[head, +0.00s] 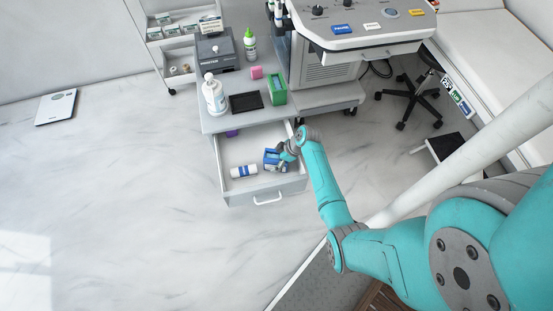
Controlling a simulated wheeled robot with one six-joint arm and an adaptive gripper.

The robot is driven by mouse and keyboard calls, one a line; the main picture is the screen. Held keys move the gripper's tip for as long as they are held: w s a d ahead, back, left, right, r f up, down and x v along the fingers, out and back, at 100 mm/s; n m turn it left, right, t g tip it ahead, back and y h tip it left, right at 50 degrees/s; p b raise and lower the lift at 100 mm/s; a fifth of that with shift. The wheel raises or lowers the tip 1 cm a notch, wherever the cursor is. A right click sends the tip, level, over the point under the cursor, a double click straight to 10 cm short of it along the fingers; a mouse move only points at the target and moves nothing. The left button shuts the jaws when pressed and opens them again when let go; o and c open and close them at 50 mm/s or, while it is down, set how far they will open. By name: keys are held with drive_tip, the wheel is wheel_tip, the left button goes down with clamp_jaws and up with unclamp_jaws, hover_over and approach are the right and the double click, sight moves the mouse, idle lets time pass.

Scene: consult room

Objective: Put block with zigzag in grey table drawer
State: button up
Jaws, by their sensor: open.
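The grey table (218,122) has its drawer (235,186) pulled open toward me. A small blue block (271,158) with lighter marks is in the drawer area at the right. The marks are too small to tell whether they form a zigzag. My gripper (282,156) is over the right side of the drawer, right beside the blue block and partly covering it. The jaws are open. I cannot tell whether they touch the block or whether it rests fully on the drawer floor.
A white and blue cylinder (244,171) lies in the drawer, with a purple item (232,133) at its back. On the tabletop are a white bottle (214,95), a black mat (246,101), a green block (277,88) and a pink block (256,72). Open floor lies left.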

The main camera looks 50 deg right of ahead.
drive_tip(key=v, duration=1.2)
idle(0.4)
